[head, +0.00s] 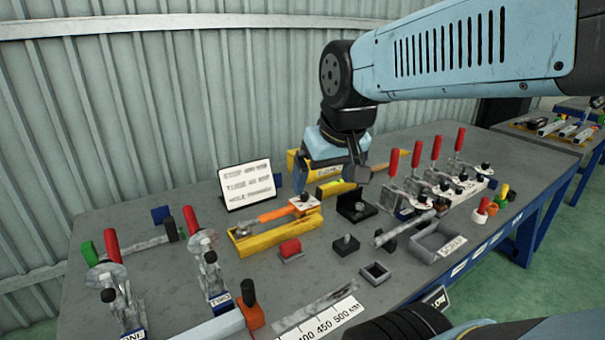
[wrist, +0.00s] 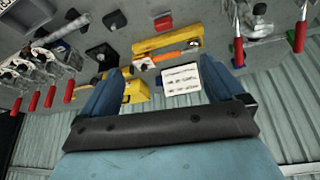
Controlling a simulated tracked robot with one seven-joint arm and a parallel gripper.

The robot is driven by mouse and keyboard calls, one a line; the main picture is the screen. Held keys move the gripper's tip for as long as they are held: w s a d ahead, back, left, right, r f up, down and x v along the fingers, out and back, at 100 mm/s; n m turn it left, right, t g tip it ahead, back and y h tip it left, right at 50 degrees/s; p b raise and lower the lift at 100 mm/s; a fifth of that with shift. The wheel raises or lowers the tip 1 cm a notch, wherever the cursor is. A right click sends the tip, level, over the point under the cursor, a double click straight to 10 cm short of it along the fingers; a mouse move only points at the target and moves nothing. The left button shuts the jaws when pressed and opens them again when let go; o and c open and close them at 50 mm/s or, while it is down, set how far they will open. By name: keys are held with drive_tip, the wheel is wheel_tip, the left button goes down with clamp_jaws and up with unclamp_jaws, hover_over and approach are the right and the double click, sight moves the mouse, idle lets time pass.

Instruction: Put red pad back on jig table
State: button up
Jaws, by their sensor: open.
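A small red pad (head: 290,248) sits on a grey base on the grey jig table (head: 150,270), in front of a yellow tray. In the wrist view the red pad (wrist: 163,23) shows near the top edge, beyond my fingers. My gripper (wrist: 160,78) is open, with its two blue fingers apart and nothing held between them. In the head view my wrist hangs above the back of the table, behind the yellow tray and well apart from the pad; the fingertips are hard to make out there.
The yellow tray (head: 278,228) holds an orange-handled tool. A white sign (head: 246,184) stands behind it. Red-handled clamps stand at the left and along the back right. A grey bin (head: 438,240), a black square frame (head: 375,272) and a ruler strip (head: 325,318) lie nearer the front.

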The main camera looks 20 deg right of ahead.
drive_tip(key=shift+s+d+r+t, duration=0.15)
drive_tip(key=shift+s+r, duration=0.05)
drive_tip(key=shift+s, duration=0.45)
drive_tip(key=shift+s+d+r+t, duration=0.1)
drive_tip(key=shift+s+r+t, duration=0.05)
drive_tip(key=shift+s, duration=0.45)
drive_tip(key=shift+c, duration=0.3)
